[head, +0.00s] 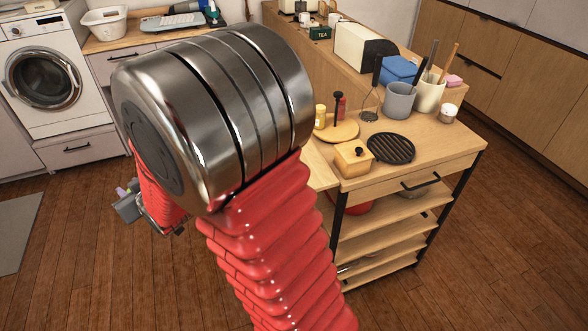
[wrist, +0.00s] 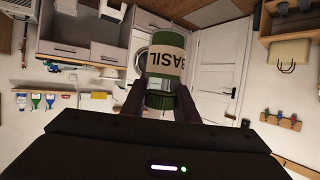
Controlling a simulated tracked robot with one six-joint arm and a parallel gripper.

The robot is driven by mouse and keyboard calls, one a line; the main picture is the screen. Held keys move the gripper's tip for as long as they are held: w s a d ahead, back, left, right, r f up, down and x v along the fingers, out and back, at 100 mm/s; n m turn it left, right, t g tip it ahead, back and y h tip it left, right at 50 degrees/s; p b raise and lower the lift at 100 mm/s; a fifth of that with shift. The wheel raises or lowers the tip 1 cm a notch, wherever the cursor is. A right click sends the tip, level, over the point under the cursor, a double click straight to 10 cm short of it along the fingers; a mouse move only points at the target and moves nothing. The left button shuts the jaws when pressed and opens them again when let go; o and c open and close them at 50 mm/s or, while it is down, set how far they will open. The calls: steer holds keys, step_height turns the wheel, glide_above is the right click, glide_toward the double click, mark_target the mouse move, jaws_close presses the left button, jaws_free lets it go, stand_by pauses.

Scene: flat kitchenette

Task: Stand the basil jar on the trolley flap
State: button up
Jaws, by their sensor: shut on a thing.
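The basil jar (wrist: 165,62) is green with a cream label reading BASIL. In the wrist view it sits between the two dark fingers of my gripper (wrist: 160,102), which is shut on it. In the head view my gripper (head: 130,207) is far left of the trolley (head: 440,150), over the floor and partly behind my arm. I cannot make out the jar clearly there. The trolley flap (head: 318,167) is a light wooden board at the trolley's left side. My arm hides much of it, and its visible part looks bare.
On the trolley top stand a wooden box (head: 353,159), a black round trivet (head: 391,148), a round board (head: 339,131), a yellow jar (head: 320,116) and a grey pot (head: 399,101). A washing machine (head: 45,80) stands at the back left. Floor is open around the trolley.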

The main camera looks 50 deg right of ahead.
steer(key=s+d+r+m+h, duration=0.1)
steer(key=s+d+r, duration=0.25)
steer(key=d, duration=0.75)
steer(key=s+d+r+m+h, duration=0.15)
steer(key=s+d, duration=0.25)
steer(key=d, duration=0.6)
steer(key=s+d+r+h, duration=0.1)
steer(key=s+d+r, duration=0.25)
steer(key=d, duration=0.75)
steer(key=s+d+m+h, duration=0.1)
steer(key=s+d, duration=0.7)
steer(key=s, duration=0.2)
steer(key=shift+s+d+r+m+g, duration=0.2)
steer(key=shift+d+r+m+g, duration=0.1)
steer(key=shift+m+g, duration=0.1)
steer(key=shift+a, duration=0.1)
steer(key=shift+f, duration=3.15)
steer(key=shift+f, duration=0.1)
steer(key=shift+f, duration=1.75)
steer(key=shift+f, duration=0.1)
